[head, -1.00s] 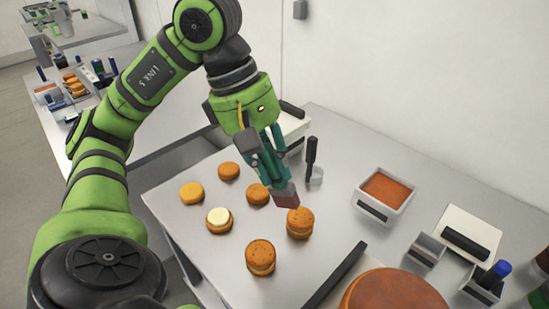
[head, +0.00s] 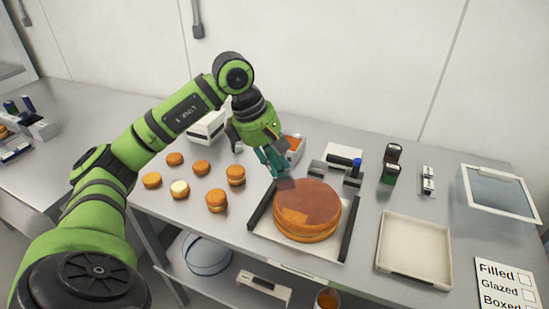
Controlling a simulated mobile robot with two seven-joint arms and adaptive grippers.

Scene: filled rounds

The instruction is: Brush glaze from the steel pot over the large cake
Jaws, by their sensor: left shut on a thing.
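The large cake (head: 300,222) is a round sandwich cake in a shallow tray with dark side rails (head: 347,228). Its top is partly glossy reddish brown, with uneven patches. My left gripper (head: 272,160) has teal fingers and is shut on a brush whose flat reddish-brown head (head: 285,184) is at the cake's far left edge. I cannot tell whether the head touches the cake. A small grey metal pot (head: 238,147) shows partly behind my left gripper, and its contents are hidden. My right gripper is not in view.
Several small filled rounds (head: 201,167) lie left of the cake.

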